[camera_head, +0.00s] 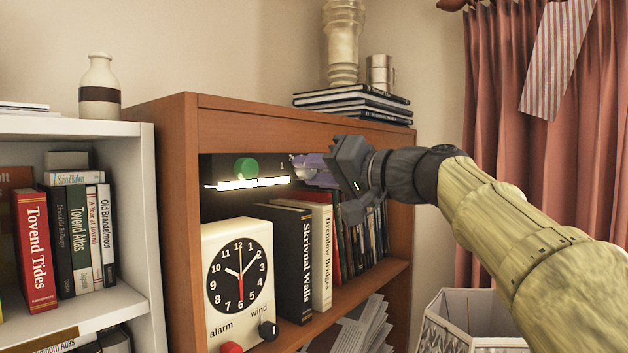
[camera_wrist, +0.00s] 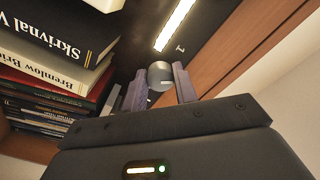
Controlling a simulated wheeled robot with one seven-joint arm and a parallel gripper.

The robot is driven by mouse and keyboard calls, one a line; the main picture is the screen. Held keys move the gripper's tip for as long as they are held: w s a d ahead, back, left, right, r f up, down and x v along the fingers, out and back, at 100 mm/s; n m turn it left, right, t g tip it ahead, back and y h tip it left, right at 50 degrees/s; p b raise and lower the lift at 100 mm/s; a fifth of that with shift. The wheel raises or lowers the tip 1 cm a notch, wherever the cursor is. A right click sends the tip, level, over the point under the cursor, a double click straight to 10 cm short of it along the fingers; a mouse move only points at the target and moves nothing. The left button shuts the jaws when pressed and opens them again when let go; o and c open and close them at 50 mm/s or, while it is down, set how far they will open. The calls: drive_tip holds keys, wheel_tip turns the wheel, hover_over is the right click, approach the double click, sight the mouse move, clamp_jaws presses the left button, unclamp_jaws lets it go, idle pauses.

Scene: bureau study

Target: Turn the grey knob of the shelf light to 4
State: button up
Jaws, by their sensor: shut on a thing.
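The shelf light is a dark panel with a glowing white strip (camera_head: 253,183) under the top board of the brown bookcase. The strip also shows in the wrist view (camera_wrist: 175,25). A round green knob (camera_head: 246,168) sits on the panel, left of my gripper. My gripper (camera_head: 303,168) reaches in from the right at the panel's right end. In the wrist view the grey knob (camera_wrist: 160,74) sits between my two fingers, which are shut on it. A small pale mark shows on the panel beside it. The number the knob points to cannot be read; my fingers mostly hide it in the head view.
A cream clock (camera_head: 237,270) with a red and a black knob stands below the light. Books (camera_head: 321,245) stand beside it, under my gripper. The bookcase's right side (camera_head: 401,240) is close to my wrist. A white shelf (camera_head: 140,220) stands left; a patterned bin (camera_head: 470,325) is below my arm.

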drive_tip(key=shift+m+p, duration=1.6)
drive_tip(key=shift+m, duration=8.6)
drive_tip(key=o, duration=1)
drive_tip(key=shift+c, duration=0.2)
drive_tip(key=shift+d, duration=0.1)
drive_tip(key=b+v, duration=0.6)
drive_tip(key=v, duration=1.1)
